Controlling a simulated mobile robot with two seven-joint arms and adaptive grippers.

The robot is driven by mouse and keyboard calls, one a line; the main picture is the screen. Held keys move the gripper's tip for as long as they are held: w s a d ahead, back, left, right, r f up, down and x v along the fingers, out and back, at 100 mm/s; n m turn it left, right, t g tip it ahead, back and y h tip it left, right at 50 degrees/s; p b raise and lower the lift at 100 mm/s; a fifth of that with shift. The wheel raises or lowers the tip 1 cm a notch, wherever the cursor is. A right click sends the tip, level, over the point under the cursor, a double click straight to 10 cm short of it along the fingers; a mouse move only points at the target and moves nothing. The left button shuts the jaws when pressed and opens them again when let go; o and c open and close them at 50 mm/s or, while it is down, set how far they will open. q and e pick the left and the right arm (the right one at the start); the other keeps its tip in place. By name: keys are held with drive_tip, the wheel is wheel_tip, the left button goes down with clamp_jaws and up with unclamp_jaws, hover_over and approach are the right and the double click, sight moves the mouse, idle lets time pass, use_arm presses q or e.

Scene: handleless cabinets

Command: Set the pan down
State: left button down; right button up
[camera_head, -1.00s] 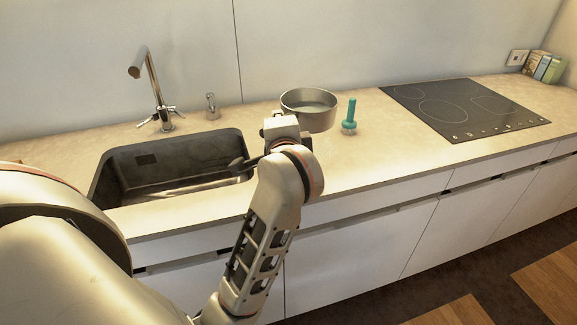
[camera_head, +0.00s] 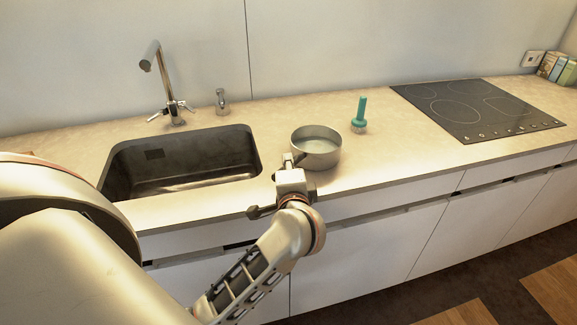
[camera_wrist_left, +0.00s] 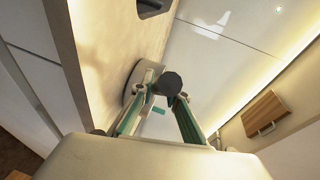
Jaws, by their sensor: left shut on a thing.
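The round metal pan (camera_head: 316,152) is upright over the counter, right of the sink and close to the front edge. I cannot tell whether its base touches the counter. My left gripper (camera_head: 288,163) is at the pan's near left side, shut on its handle. In the left wrist view, the fingers (camera_wrist_left: 172,97) close around the dark handle end (camera_wrist_left: 171,83), with part of the pan (camera_wrist_left: 138,78) behind them. The handle is mostly hidden by the gripper. My right gripper is not in view.
The counter (camera_head: 400,150) is clear between pan and cooktop (camera_head: 475,108), except for a teal-handled brush (camera_head: 360,114) standing behind the pan. The sink (camera_head: 180,165) with its faucet (camera_head: 168,85) lies to the left. Small boxes (camera_head: 557,68) stand at the far right.

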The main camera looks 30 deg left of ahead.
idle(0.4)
use_arm(q)
drive_tip(key=c, duration=2)
unclamp_jaws()
